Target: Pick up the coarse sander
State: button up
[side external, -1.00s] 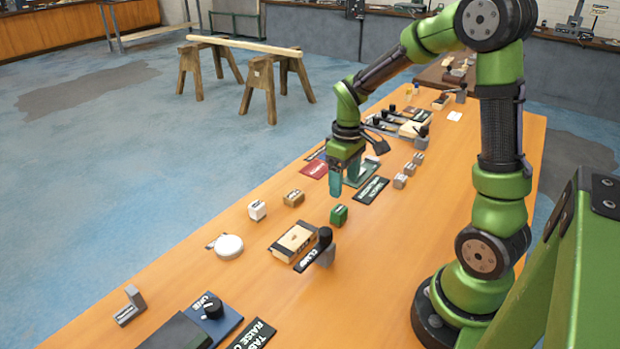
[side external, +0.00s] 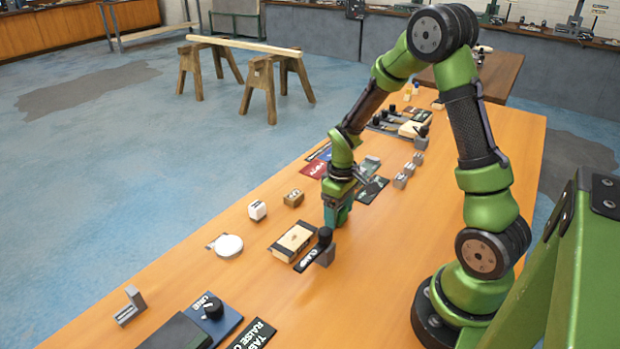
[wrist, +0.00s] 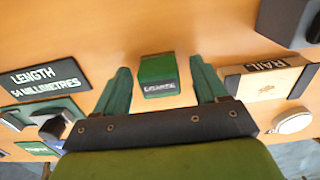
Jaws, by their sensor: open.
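The coarse sander is a small green block (wrist: 158,72) with a dark label reading COARSE. In the wrist view it stands on the orange wooden table between my two fingers, with a gap on each side. My gripper (wrist: 159,66) is open, its green fingers apart at the block's left and right. In the side view my gripper (side external: 337,214) points down close to the tabletop, and the block is hidden behind or blended with the fingers.
A wooden rail block (side external: 293,241) and a dark upright clamp (side external: 324,246) stand close by. White (side external: 257,210) and tan (side external: 293,198) blocks and a white round piece (side external: 229,245) lie leftward. A LENGTH plate (wrist: 42,79) lies left in the wrist view.

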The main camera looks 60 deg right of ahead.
jog(key=c, duration=1)
notch_tip(320, 180, up, 10)
jog(key=shift+r, duration=0.1)
jog(key=shift+c, duration=0.2)
